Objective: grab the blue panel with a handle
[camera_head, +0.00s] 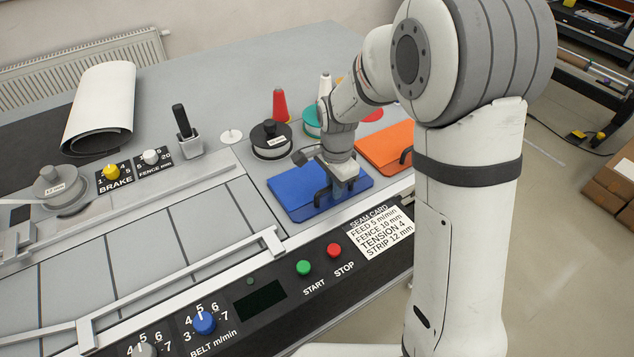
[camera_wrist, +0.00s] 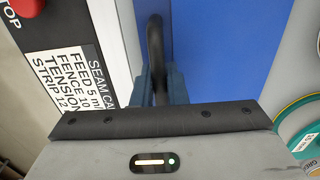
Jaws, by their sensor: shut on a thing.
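The blue panel (camera_head: 290,187) lies on the grey table top at the front right, beside the seam card. Its black handle (camera_head: 321,193) is along the front edge. In the wrist view the panel (camera_wrist: 225,45) fills the upper middle and the handle (camera_wrist: 155,45) runs up from between my fingers. My gripper (camera_head: 342,180) comes down from above and is shut on the handle. The wrist view shows my gripper (camera_wrist: 160,88) with a finger on each side of it. My gripper hides the panel's right part in the head view.
An orange panel (camera_head: 385,145) with a black handle lies just right of the blue one. Spools, including a black one (camera_head: 271,140), and a red cone (camera_head: 280,105) stand behind. The control strip with START (camera_head: 303,268) and STOP (camera_head: 334,251) buttons runs along the front.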

